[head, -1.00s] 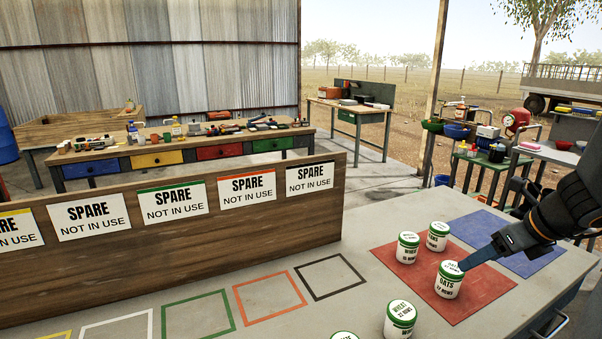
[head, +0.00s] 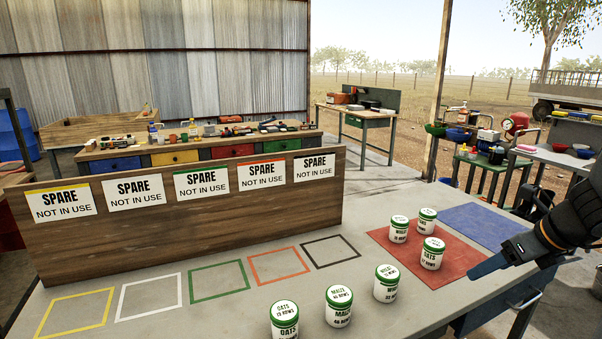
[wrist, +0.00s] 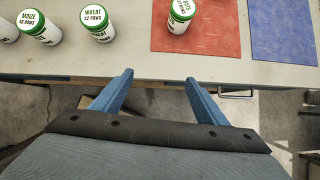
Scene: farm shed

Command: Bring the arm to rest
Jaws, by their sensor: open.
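My gripper (wrist: 158,98) is open and empty in the wrist view, with its blue fingers apart over the front edge of the table and the floor. In the head view my gripper (head: 470,277) shows at the right, in front of the red mat. White tins with green lids stand on the table. An oats tin (head: 432,255) and two more tins (head: 399,231) stand on the red mat (head: 453,272). A wheat tin (head: 387,285), a maize tin (head: 339,308) and another oats tin (head: 284,322) stand on bare grey table in front.
A blue mat (head: 480,228) lies beside the red one and is empty. Coloured outline squares (head: 218,281) on the table are empty. A wooden board (head: 190,215) with "SPARE NOT IN USE" signs stands behind them. A drawer handle (wrist: 236,94) juts from the table front.

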